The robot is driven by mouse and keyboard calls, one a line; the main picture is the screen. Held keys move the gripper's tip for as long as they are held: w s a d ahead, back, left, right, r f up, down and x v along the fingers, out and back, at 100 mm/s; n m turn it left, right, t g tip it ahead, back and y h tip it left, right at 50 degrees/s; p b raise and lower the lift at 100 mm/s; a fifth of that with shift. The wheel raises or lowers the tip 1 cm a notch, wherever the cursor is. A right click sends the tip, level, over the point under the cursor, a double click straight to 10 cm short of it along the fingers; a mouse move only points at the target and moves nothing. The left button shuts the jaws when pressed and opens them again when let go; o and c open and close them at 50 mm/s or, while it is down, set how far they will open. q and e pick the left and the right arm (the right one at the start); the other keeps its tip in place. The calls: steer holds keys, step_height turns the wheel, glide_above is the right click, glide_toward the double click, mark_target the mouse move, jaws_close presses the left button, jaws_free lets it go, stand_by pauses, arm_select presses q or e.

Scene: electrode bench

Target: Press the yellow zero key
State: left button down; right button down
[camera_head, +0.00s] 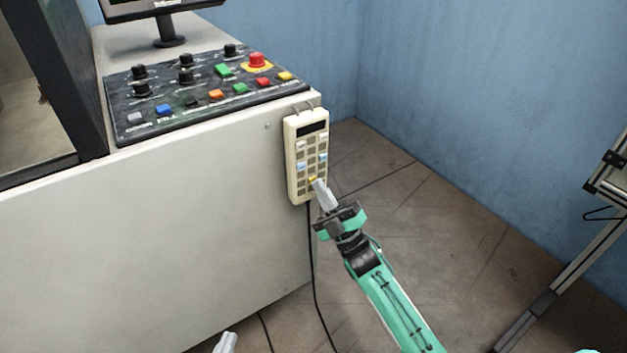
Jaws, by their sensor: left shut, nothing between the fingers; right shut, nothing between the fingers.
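A beige handheld keypad (293,150) hangs on the front of the white cabinet near its right corner. It has a dark display at the top and rows of white, blue and tan keys. The yellow key (312,179) sits low on the keypad and is partly hidden by my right fingertips. My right gripper (318,183) is shut and empty, its tips at or very close to the yellow key; I cannot tell whether they touch it. My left gripper (226,340) is shut and empty at the bottom edge, well below the keypad, with only its fingers showing.
A dark control panel (200,112) with coloured buttons, black knobs and a red emergency button (257,61) lies on the white cabinet (150,230). A black cable (312,260) hangs below the keypad. A metal frame (560,285) stands at the right. The tiled floor between is clear.

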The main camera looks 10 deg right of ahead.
steer(key=shift+s+d, duration=0.2)
steer(key=shift+s, duration=0.45)
steer(key=s, duration=0.1)
steer(key=s+d+p, duration=0.1)
steer(key=s, duration=0.1)
steer(key=s+p, duration=0.1)
steer(key=shift+s+d, duration=0.35)
steer(key=shift+d, duration=0.05)
stand_by(0.4)
